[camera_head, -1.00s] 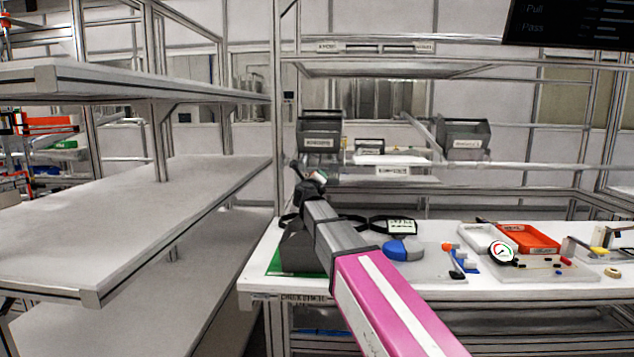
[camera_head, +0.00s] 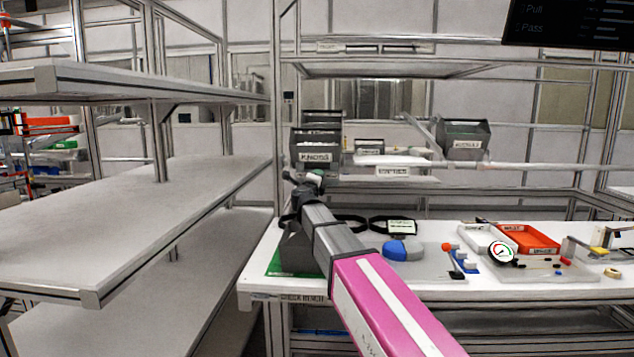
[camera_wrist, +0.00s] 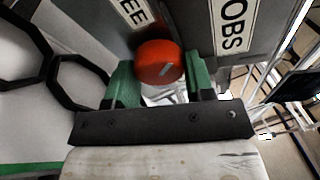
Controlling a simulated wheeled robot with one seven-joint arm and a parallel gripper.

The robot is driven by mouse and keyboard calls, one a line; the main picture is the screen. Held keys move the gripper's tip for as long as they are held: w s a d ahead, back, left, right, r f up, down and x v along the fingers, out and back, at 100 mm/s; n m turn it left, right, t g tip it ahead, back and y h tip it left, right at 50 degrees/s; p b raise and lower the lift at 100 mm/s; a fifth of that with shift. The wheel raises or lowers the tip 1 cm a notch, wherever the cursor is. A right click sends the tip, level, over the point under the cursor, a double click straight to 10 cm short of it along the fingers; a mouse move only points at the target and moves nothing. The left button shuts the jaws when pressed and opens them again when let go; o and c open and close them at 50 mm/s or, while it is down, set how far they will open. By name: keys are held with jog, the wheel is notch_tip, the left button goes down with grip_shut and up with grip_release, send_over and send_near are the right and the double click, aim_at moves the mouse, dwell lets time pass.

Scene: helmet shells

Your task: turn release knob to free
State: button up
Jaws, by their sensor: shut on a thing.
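A label reading "OBS" (camera_wrist: 234,22) is on a grey surface to the right. In the head view my wrist end is small, below the left grey bin (camera_head: 316,141); the knob cannot be made out there.
Another grey bin (camera_head: 463,140) is on the back rack. Empty shelves (camera_head: 130,215) fill the left. Black strap-like loops (camera_wrist: 78,82) are left of my fingers.

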jog(key=shift+n, duration=0.4)
dwell(0.3)
jog(key=o, duration=0.9)
jog(key=shift+s, duration=0.15)
jog(key=v, duration=0.9)
jog(key=shift+s+f, duration=0.1)
jog(key=shift+s, duration=0.25)
jog(key=shift+s+a+f, duration=0.1)
jog(key=shift+s+a, duration=0.1)
jog(key=shift+s, duration=0.2)
